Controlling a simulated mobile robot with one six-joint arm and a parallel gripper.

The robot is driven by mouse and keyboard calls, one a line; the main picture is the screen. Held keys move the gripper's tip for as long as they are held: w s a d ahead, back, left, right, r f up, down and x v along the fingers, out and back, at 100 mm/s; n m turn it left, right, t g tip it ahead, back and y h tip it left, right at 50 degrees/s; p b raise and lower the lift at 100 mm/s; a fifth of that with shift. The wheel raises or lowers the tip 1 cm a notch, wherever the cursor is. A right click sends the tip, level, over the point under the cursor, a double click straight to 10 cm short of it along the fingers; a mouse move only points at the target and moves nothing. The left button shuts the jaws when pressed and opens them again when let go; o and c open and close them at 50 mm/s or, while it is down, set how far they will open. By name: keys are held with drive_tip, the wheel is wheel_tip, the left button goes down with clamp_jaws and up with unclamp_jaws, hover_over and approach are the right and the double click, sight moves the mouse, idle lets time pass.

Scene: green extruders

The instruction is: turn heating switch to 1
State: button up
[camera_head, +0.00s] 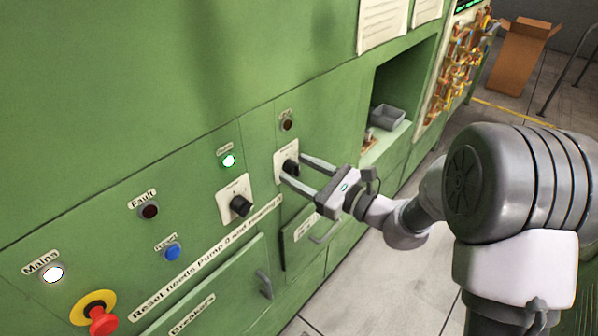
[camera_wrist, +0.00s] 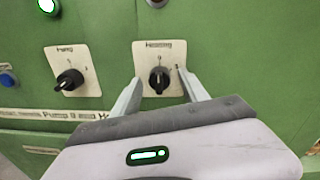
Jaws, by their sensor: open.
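The heating switch is a black rotary knob (camera_wrist: 159,80) on a white plate labelled Heating (camera_wrist: 145,54) in the wrist view. Its pointer stands about upright, toward the mark at the top of the plate. In the head view the same knob (camera_head: 290,167) sits on the green panel. My gripper (camera_head: 292,170) is open, with its fingertips close to the panel on either side of the knob. In the wrist view my gripper (camera_wrist: 157,84) also straddles the knob, with a gap showing on both sides. I cannot tell whether a finger touches the plate.
A similar pump switch (camera_wrist: 70,80) is to the left. The head view shows a lit green lamp (camera_head: 228,160), a blue button (camera_head: 173,251), a red emergency knob (camera_head: 102,319) and a drawer handle (camera_head: 264,284). An open recess holds a grey tray (camera_head: 388,117).

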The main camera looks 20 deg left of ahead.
drive_tip(key=shift+a, duration=0.25)
clamp_jaws()
drive_tip(key=shift+r+m+p, duration=0.1)
drive_tip(key=shift+m+p, duration=0.2)
drive_tip(key=m+p, duration=0.2)
drive_tip(key=shift+r+m+p, duration=0.1)
drive_tip(key=shift+m+p, duration=0.2)
drive_tip(key=shift+m, duration=0.1)
drive_tip(key=m+p, duration=0.2)
drive_tip(key=shift+m, duration=0.4)
drive_tip(key=m+p, duration=0.3)
drive_tip(key=shift+f+m+p, duration=0.2)
drive_tip(key=shift+m+p, duration=0.8)
drive_tip(key=shift+m, duration=0.7)
